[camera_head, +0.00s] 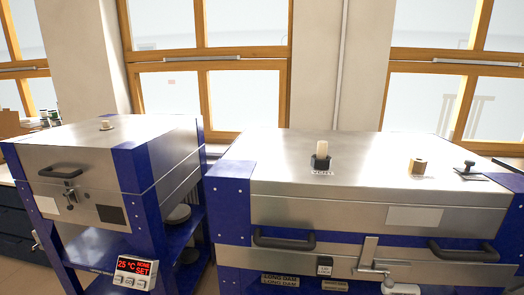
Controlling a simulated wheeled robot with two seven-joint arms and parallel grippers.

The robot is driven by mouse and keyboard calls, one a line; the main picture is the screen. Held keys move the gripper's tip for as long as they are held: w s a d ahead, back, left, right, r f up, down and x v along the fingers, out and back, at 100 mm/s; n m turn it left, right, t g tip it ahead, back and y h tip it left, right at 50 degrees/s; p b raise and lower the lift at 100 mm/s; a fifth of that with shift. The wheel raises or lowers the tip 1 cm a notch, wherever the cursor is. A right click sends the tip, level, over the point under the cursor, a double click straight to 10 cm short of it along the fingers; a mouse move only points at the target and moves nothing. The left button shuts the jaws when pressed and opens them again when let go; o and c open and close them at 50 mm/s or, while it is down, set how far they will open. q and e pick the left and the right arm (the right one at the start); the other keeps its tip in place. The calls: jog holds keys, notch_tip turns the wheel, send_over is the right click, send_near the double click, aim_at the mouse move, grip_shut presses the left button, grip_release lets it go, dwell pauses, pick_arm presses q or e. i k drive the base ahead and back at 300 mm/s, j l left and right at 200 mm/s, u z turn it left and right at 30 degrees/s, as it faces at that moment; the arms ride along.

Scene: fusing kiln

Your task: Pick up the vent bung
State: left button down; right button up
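A pale cream cylindrical peg (323,149) stands upright in a small black holder (320,163) on the flat metal lid of the right kiln (360,148). A label in front of the holder reads "VENT", so the peg looks like the vent bung. Its lower end is hidden by the holder. Neither of my grippers shows in the head view.
On the same lid, a small tan block (417,166) and a dark knob-like fitting (466,170) stand to the right. The kiln's front has dark handles (284,241) and a metal latch (369,262). A smaller kiln (95,150) stands left, with a lit controller (137,270).

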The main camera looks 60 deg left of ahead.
aim_at(322, 145)
jog(key=u, duration=1.45)
